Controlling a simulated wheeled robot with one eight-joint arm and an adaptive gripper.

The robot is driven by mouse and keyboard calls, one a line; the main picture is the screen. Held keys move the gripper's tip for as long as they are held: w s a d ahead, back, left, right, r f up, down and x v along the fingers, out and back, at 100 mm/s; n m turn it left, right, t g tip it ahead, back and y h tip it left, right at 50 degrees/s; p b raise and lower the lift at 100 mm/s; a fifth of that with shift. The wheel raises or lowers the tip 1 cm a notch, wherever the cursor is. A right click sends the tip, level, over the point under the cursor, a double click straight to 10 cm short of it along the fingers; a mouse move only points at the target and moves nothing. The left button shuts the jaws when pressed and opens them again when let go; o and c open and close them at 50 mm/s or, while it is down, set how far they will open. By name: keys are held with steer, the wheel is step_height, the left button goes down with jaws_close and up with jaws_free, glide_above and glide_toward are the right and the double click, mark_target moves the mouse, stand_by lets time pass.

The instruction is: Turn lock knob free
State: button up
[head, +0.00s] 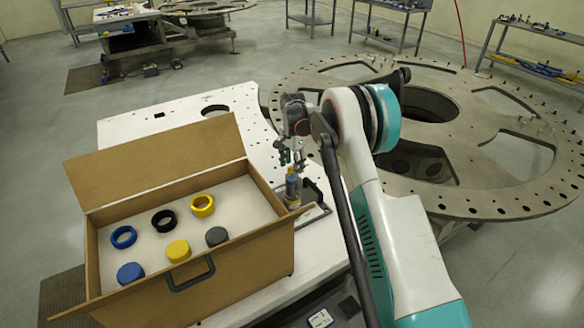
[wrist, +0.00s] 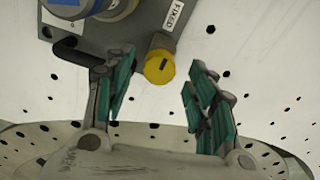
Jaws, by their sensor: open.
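The lock knob (wrist: 159,66) is a round yellow cap with a dark slot. It sits on the edge of a grey block (wrist: 100,45), beside a white label (wrist: 174,14) reading FIXED. My gripper (wrist: 157,84) is open, with its two teal fingers on either side of the knob and clear space between. In the wrist view the knob appears just beyond the fingertips, touching neither. In the head view my gripper (head: 291,158) points down just above a blue and yellow upright part (head: 293,188) on the white table. I cannot make out the knob there.
An open cardboard box (head: 190,265) with blue, black, yellow and grey rings and caps stands left of the gripper on the white table (head: 130,132). A large round perforated turret plate (head: 470,200) lies to the right. Workbenches stand at the back.

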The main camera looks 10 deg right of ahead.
steer(key=shift+f, duration=0.8)
steer(key=shift+c, duration=0.5)
steer(key=c, duration=1)
